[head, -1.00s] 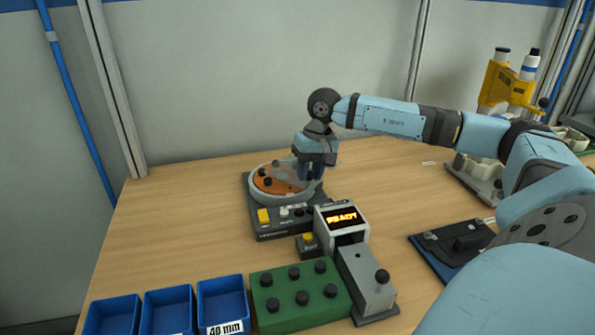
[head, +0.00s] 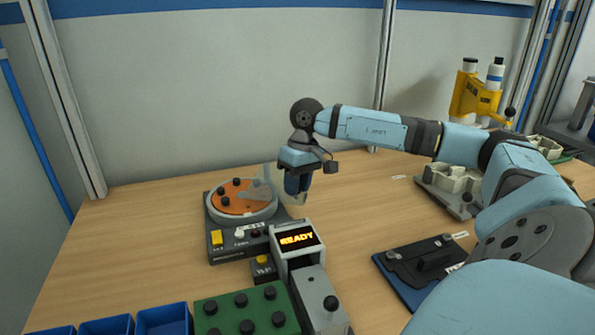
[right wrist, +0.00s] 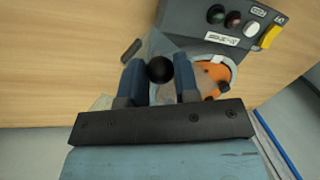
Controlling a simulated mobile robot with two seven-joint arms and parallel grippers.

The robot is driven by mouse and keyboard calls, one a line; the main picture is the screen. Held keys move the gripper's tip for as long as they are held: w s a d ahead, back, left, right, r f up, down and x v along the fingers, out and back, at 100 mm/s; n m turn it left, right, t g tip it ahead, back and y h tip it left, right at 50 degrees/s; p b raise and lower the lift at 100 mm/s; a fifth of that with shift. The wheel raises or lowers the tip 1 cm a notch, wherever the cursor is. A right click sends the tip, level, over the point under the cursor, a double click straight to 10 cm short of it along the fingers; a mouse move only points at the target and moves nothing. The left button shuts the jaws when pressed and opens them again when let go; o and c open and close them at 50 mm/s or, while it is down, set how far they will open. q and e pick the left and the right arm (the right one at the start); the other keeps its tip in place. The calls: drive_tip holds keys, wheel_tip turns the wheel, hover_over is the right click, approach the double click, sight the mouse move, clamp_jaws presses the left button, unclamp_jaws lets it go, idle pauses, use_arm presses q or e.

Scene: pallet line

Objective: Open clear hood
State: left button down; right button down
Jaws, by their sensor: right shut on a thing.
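The round machine (head: 220,246) stands on the bench with an orange disc (head: 235,207) in its grey ring. Its clear hood (head: 268,178) is tilted up at the right side of the ring, so the disc shows uncovered in the head view. My right gripper (head: 297,190) is at the raised hood, right of the disc. In the right wrist view, its two blue fingers are shut on the hood's black ball knob (right wrist: 159,69). The hood is faint and hard to outline. My left gripper is not in view.
A green block with black knobs (head: 225,310) and blue bins (head: 163,320) are at the front. A dark fixture (head: 420,265) lies to the right.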

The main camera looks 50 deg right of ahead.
drive_tip(key=c, duration=0.9)
unclamp_jaws()
drive_tip(key=shift+o, duration=0.2)
drive_tip(key=shift+r, duration=0.15)
wheel_tip(320, 180, up, 13)
drive_tip(key=d+p, duration=0.1)
drive_tip(key=d, duration=0.1)
drive_tip(key=shift+d+r+p, duration=0.2)
drive_tip(key=shift+d+p, duration=0.1)
drive_tip(key=shift+p, duration=0.1)
drive_tip(key=shift+s+f, duration=0.1)
drive_tip(key=shift+s, duration=0.05)
